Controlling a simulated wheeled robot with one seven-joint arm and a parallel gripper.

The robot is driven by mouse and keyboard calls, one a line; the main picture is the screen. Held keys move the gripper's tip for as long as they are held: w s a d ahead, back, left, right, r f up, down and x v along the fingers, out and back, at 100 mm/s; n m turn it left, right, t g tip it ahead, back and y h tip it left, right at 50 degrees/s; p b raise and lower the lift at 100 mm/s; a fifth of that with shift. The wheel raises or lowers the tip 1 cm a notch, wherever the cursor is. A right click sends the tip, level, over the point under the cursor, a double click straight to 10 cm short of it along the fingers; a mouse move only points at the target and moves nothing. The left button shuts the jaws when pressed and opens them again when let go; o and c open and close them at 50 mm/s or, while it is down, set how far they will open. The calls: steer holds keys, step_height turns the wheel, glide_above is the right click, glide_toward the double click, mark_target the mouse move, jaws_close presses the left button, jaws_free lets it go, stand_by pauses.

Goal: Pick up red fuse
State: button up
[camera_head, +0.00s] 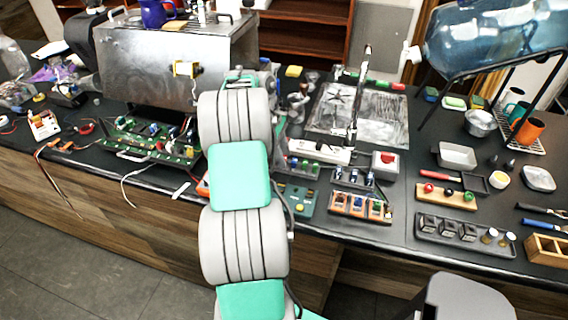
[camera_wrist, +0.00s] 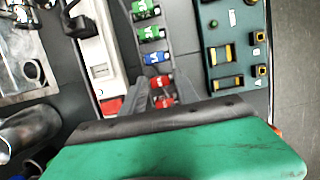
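In the wrist view, a red fuse (camera_wrist: 161,82) sits in a dark fuse rack (camera_wrist: 137,22), with a second red piece (camera_wrist: 165,103) just below it, partly hidden. My gripper (camera_wrist: 160,92) points down at this end of the rack. Its two grey fingers are apart, one on each side of the red pieces; I cannot tell whether they touch. Green fuses (camera_wrist: 151,32) and a blue fuse (camera_wrist: 155,57) stand in the same rack. In the head view, my arm hides the gripper and the red fuse; green fuses (camera_head: 303,163) show beside the arm.
A white power strip (camera_wrist: 96,50) with a red switch lies left of the rack, and a green circuit board (camera_wrist: 228,35) lies right. In the head view, a metal sink (camera_head: 385,118) is behind, and an orange-based component rack (camera_head: 359,207) stands to the right.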

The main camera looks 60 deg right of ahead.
jaws_close()
stand_by(0.4)
